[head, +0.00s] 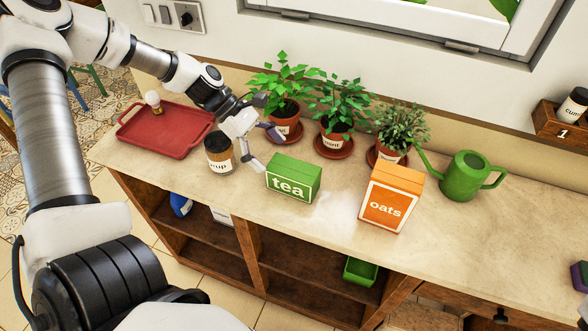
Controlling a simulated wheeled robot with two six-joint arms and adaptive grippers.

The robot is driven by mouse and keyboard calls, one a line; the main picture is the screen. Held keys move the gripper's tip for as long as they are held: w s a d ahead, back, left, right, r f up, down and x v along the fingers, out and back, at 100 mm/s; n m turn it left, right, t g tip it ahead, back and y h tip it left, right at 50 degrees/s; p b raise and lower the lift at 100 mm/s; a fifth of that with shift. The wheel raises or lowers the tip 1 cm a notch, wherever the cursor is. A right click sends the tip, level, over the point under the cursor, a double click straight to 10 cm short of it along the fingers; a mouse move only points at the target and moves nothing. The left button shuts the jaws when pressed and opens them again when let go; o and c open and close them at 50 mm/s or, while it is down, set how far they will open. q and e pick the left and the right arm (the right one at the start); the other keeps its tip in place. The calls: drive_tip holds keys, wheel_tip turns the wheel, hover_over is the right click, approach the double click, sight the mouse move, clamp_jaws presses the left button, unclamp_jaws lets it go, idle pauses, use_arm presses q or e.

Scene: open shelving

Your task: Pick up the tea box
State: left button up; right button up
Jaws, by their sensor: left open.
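The tea box (291,182) is a green box with a white "tea" label. It stands upright on the countertop near the middle of the head view. My left gripper (262,150) is open, just behind and to the left of the tea box, with its fingers pointing toward the right. One finger is low near the box's back left corner; I cannot tell whether it touches. My right gripper is not in the view.
A brown jar (219,155) stands close to the left of the gripper. Several potted plants (334,136) line the back. An orange oats box (390,198) and a green watering can (466,177) stand to the right. A red tray (166,131) lies at left. Shelves (205,232) are below.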

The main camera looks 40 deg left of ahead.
sight(293, 168)
use_arm(q)
drive_tip(key=shift+w+d+f, duration=0.15)
drive_tip(key=shift+d+f, duration=0.05)
drive_tip(key=shift+d, duration=0.1)
drive_tip(key=d+b, duration=0.1)
drive_tip(key=d, duration=0.1)
drive_tip(key=d+f+b, duration=0.1)
drive_tip(key=d, duration=0.1)
drive_tip(key=shift+d+f, duration=0.15)
drive_tip(key=shift+f, duration=0.05)
drive_tip(key=shift+w+d+f, duration=0.15)
drive_tip(key=shift+w+d, duration=0.05)
drive_tip(key=shift+d, duration=0.15)
drive_tip(key=shift+w, duration=0.15)
drive_tip(key=shift+a, duration=0.25)
drive_tip(key=c, duration=1.3)
